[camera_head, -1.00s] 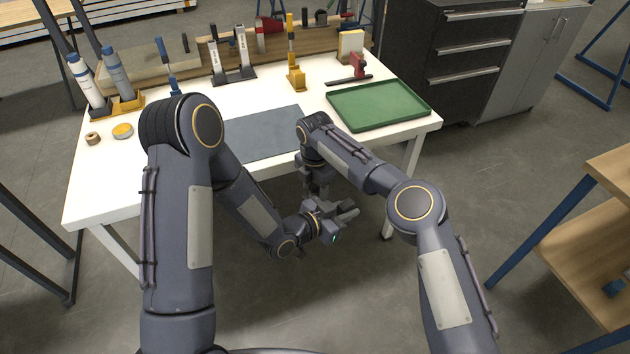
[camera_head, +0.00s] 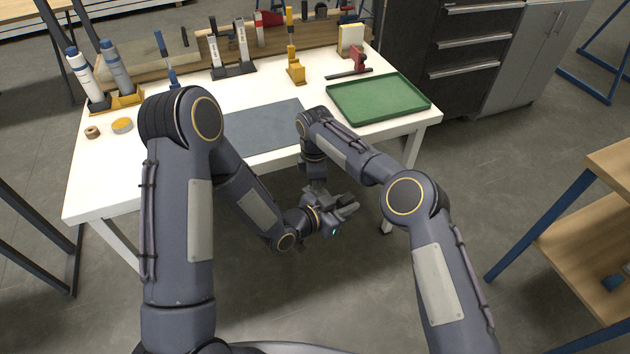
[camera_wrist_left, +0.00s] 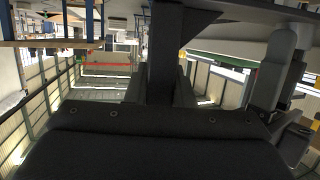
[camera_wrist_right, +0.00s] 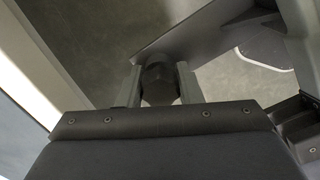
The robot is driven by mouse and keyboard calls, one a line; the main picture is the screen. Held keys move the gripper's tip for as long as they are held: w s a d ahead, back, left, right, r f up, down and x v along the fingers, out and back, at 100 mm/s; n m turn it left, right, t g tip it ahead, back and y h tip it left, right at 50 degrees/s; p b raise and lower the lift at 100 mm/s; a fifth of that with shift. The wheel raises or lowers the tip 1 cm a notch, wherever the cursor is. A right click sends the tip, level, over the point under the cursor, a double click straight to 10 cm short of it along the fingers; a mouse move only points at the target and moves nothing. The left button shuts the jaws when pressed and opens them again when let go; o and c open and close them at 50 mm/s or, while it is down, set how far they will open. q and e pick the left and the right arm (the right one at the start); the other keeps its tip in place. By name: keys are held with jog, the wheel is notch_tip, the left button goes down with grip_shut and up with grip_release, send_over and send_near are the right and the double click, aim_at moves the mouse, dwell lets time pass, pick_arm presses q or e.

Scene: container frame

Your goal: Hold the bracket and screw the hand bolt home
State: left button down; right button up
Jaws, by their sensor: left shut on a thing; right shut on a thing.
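My left gripper (camera_head: 340,212) is low in front of the white workbench, below its front edge. In the left wrist view it is shut on the dark bracket (camera_wrist_left: 160,65), whose upright part runs up to a wide dark plate. My right gripper (camera_head: 318,185) hangs downward just above my left one. In the right wrist view its two fingers (camera_wrist_right: 160,88) are shut on the dark, faceted head of the hand bolt (camera_wrist_right: 160,80). A flat grey part of the bracket (camera_wrist_right: 215,38) lies behind it. The bolt's shank and its depth in the bracket are hidden.
A wooden shelf (camera_head: 590,220) stands at right. The floor in front of the bench is clear.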

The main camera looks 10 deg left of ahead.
jog(key=m, duration=0.5)
jog(key=shift+m, duration=0.3)
jog(key=m, duration=0.8)
jog(key=o, duration=1.1)
jog(key=shift+c, duration=0.2)
jog(key=shift+r, duration=2.25)
jog(key=shift+c, duration=0.4)
